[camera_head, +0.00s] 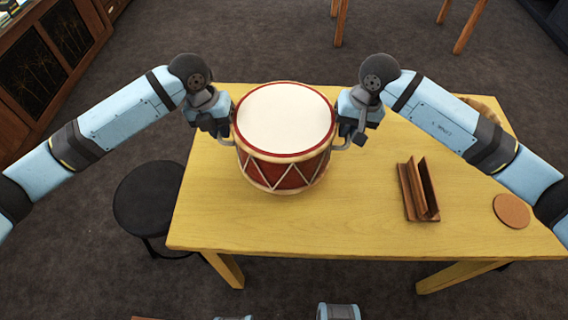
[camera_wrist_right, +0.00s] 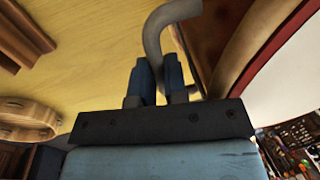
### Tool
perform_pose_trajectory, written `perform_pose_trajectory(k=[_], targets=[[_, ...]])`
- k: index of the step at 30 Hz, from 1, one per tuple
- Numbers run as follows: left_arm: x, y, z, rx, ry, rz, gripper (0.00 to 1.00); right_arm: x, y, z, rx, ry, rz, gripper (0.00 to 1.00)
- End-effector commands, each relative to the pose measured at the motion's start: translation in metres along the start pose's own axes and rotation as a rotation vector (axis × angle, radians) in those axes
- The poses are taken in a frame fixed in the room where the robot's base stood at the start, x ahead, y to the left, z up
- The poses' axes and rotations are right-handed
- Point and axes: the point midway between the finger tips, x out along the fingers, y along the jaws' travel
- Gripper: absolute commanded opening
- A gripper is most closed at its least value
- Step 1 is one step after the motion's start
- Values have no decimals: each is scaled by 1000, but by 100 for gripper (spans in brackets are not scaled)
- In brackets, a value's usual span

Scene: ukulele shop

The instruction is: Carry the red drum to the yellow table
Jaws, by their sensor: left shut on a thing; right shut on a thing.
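The red drum (camera_head: 285,170) has a white top, a red rim and white zigzag lines. It is upright at the left part of the yellow table (camera_head: 400,235) in the head view; I cannot tell whether its base touches the tabletop. My left gripper (camera_head: 228,138) is at the drum's left side, shut on its left handle. My right gripper (camera_head: 343,140) is shut on the grey right handle (camera_wrist_right: 155,40). In the right wrist view my right gripper's blue fingers (camera_wrist_right: 160,82) close around this handle, and part of the drum (camera_wrist_right: 235,40) shows at right.
A brown wooden stand (camera_head: 427,187) and a round brown coaster (camera_head: 511,211) lie on the table's right part. A round wooden object (camera_wrist_right: 25,115) is near the far right edge. A black stool (camera_head: 147,200) stands left of the table. The table's front middle is clear.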

Motion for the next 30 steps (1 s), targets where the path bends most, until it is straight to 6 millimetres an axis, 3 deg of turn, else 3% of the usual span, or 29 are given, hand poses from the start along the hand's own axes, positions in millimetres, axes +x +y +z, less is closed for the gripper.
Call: perform_pose_trajectory(k=[29,30], targets=[[49,15,2,-7,-2,9,0,49,14,-2,7,3,9,0],[46,14,2,-8,0,10,22,46,14,-2,8,1,10,22]])
